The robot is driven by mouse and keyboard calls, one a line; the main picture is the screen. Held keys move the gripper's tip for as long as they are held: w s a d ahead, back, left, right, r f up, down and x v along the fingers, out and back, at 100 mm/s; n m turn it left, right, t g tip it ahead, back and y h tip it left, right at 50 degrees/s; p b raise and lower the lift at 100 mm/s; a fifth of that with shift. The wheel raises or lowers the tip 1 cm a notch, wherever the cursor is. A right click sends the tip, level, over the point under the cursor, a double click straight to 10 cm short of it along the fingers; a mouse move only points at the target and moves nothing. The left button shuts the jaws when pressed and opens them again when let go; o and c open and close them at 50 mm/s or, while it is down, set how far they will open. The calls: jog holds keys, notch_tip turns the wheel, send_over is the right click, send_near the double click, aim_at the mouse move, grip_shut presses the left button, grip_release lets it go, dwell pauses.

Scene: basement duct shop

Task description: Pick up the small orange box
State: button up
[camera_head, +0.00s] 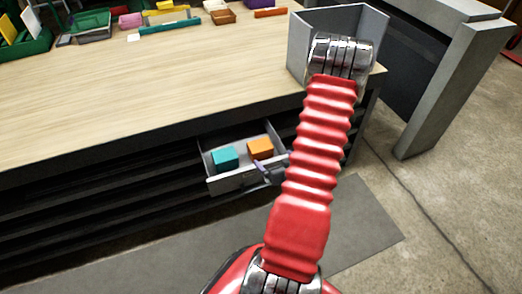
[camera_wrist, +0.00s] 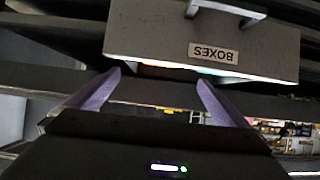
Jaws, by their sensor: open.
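The small orange box (camera_head: 260,148) sits in the right part of an open grey drawer (camera_head: 236,182) under the workbench, in the head view. A teal box (camera_head: 225,158) lies to its left in the same drawer. My gripper (camera_head: 262,170) is at the drawer's right front, partly hidden by my red arm. In the wrist view my gripper (camera_wrist: 150,85) has its two purple-grey fingers spread apart with nothing between them. The drawer front (camera_wrist: 200,45) appears upside down there, with a handle and a label reading BOXES. The orange box is not clearly visible in the wrist view.
The wooden workbench top (camera_head: 120,90) overhangs the drawer. A grey open bin (camera_head: 302,50) stands at its right corner. Coloured trays and small items line its far edge. Dark shelves (camera_head: 100,205) run left of the drawer. The floor in front holds a grey mat (camera_head: 350,225).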

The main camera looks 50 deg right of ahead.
jog(key=shift+w, duration=0.1)
send_near(261, 146)
jog(key=shift+f+x, duration=0.3)
jog(key=shift+x, duration=1.3)
jog(key=shift+x, duration=2.45)
jog(key=shift+r, duration=0.1)
jog(key=shift+c, duration=0.5)
jog(key=c, duration=1.2)
jog(key=shift+r, duration=0.15)
